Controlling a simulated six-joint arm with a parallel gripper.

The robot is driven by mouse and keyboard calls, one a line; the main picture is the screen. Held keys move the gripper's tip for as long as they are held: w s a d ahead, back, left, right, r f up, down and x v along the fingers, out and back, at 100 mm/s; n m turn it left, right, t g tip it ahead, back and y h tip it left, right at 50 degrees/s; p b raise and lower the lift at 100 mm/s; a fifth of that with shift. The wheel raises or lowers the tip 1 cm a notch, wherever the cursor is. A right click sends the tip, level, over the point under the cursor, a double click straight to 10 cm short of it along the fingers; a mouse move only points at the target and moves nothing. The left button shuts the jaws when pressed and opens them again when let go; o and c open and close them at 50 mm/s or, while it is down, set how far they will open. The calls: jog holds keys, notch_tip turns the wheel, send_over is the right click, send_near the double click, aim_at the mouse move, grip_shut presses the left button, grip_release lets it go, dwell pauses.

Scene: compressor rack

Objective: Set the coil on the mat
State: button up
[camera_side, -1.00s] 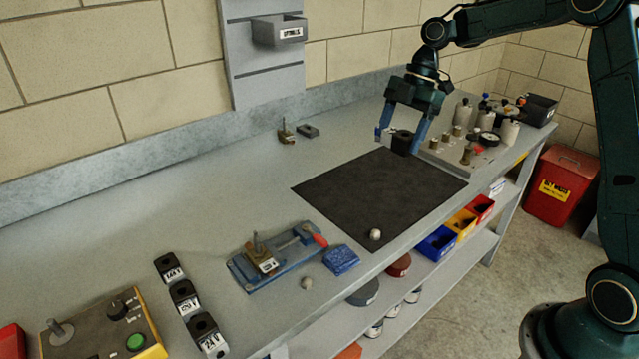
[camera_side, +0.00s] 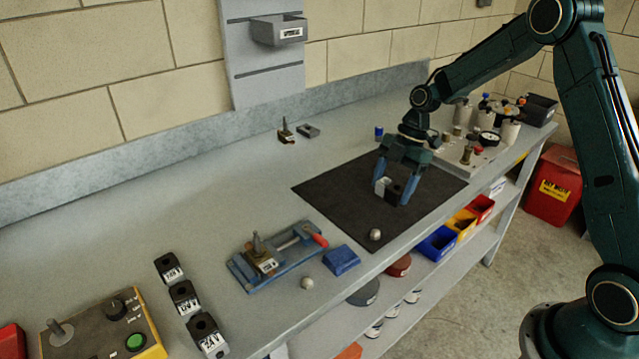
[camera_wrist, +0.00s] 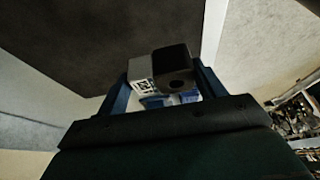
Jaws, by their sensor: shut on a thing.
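The coil is a black block with a white labelled face (camera_side: 393,188), between the blue fingers of my gripper (camera_side: 393,187). It also shows in the wrist view (camera_wrist: 172,70), gripped between both fingers, with a round hole in its dark face. My gripper is shut on it and points down over the right-middle part of the mat. The mat is a dark flat sheet (camera_side: 330,190) on the grey bench; it also shows dark in the wrist view (camera_wrist: 80,35). I cannot tell whether the coil touches the mat or hangs just above it.
A small metal ball (camera_side: 375,235) lies near the mat's front corner. A blue vise-like fixture (camera_side: 275,258) and a blue block (camera_side: 341,260) stand to its front left. A manifold with several fittings (camera_side: 470,150) stands behind right. The mat's left part is clear.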

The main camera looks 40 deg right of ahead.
aim_at(390, 199)
jog(key=shift+f, duration=0.1)
jog(key=shift+f, duration=2.05)
jog(key=shift+f, duration=0.1)
jog(key=o, duration=1.1)
jog(key=v, duration=1.2)
